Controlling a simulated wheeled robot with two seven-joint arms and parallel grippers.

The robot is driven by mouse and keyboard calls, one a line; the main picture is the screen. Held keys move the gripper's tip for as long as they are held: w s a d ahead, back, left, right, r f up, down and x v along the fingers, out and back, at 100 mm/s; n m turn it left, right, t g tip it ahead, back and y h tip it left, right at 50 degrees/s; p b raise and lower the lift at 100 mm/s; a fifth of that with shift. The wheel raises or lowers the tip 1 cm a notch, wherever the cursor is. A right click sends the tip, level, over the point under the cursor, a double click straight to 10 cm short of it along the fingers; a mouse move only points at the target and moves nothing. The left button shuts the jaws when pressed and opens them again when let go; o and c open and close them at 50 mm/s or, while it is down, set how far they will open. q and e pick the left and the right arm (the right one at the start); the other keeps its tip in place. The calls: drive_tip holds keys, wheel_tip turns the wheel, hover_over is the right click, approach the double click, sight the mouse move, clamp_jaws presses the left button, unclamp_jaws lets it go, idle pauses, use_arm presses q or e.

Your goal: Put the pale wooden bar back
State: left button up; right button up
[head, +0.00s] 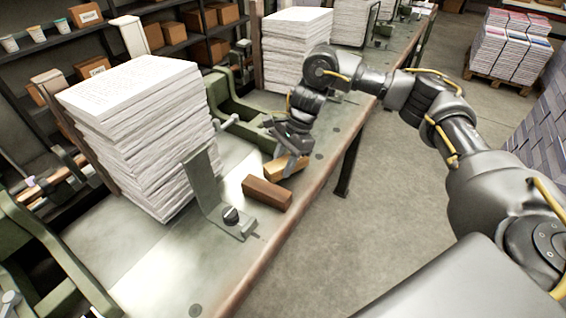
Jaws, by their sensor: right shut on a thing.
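The pale wooden bar (291,170) is a light tan block at the table's front edge, in the middle of the head view. My right gripper (285,157) comes down from above and is shut on it, covering part of its top. I cannot tell whether the bar touches the table. A darker brown wooden bar (267,194) lies just nearer and to the left of the pale one. My left gripper is not in view.
A tall stack of paper (140,130) stands on the table behind a grey angled bracket (207,185). A green metal frame (232,112) is beside it. Another paper stack (296,45) stands farther along. The floor (400,220) right of the table is clear.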

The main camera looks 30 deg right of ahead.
drive_tip(key=shift+w+f, duration=0.1)
drive_tip(key=shift+f, duration=0.45)
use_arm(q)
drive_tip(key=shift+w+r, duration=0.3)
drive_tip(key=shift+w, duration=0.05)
use_arm(e)
drive_tip(key=shift+f, duration=0.15)
drive_tip(key=o, duration=1)
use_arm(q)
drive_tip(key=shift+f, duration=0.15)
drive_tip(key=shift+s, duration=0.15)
